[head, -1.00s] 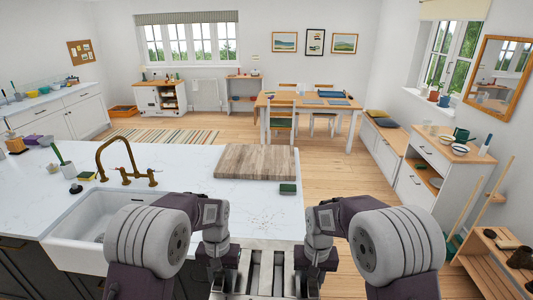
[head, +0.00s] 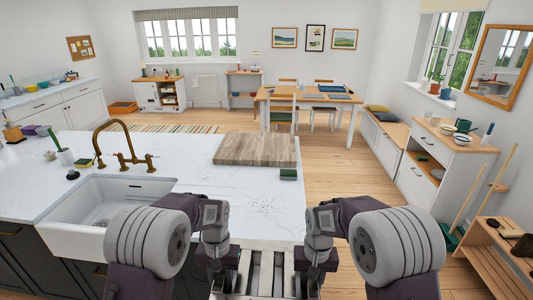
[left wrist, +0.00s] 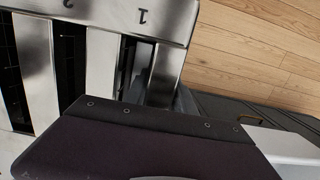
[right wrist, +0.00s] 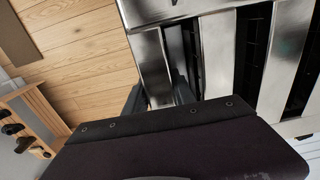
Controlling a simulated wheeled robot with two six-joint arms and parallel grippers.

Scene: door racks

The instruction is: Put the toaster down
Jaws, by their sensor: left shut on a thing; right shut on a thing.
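The silver toaster (head: 263,268) with long dark slots is at the bottom middle of the head view, partly cut off. My left gripper (head: 229,270) is shut on its left side and my right gripper (head: 307,270) is shut on its right side. In the left wrist view the toaster (left wrist: 95,12) fills the upper left, with the marks 1 and 2 on its metal. In the right wrist view the toaster (right wrist: 218,50) fills the upper right. Its underside is hidden, so I cannot tell whether it touches anything.
The white island worktop (head: 240,198) lies ahead, with dark specks and free room on its near part. A sink (head: 100,203) and brass tap (head: 124,150) are at left. Open floor (head: 333,185) is at right.

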